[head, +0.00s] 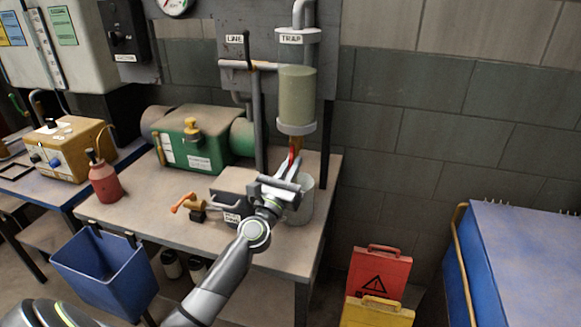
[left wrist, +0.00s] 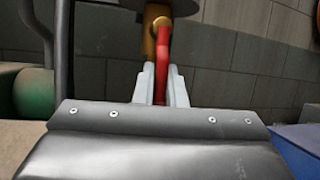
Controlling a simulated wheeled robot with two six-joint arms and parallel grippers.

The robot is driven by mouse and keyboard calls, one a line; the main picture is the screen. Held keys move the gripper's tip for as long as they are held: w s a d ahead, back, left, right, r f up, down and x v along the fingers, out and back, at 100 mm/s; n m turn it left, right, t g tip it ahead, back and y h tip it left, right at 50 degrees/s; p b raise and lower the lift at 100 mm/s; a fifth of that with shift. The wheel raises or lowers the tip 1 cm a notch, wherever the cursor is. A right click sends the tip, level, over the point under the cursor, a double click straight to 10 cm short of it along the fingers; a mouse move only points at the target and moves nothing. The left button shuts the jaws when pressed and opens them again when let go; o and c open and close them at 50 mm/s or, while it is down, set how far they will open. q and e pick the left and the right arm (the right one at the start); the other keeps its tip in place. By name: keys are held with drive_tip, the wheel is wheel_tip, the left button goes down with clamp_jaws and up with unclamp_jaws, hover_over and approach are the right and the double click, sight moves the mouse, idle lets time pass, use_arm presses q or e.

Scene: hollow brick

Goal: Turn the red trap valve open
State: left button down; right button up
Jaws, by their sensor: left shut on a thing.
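The red trap valve handle (head: 294,148) hangs below the clear trap cylinder (head: 297,95), which is labelled TRAP. In the left wrist view the red handle (left wrist: 161,62) runs down from a brass fitting (left wrist: 153,36) between my fingers. My left gripper (head: 289,170) is shut on the red handle, seen from below and in front; its fingers (left wrist: 161,88) stand on both sides of the handle. The handle points roughly downward. Its lower end is hidden by the gripper. My right gripper is not in view.
A pale bucket (head: 302,207) stands on the bench (head: 128,210) under the trap, partly behind my gripper. An orange-handled valve (head: 183,203) and a green pump (head: 190,140) are to the left. A grey LINE pipe (head: 258,120) rises beside the cylinder. A blue bin (head: 105,270) hangs in front.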

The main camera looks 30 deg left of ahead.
use_arm(q)
drive_tip(key=c, duration=1.5)
unclamp_jaws()
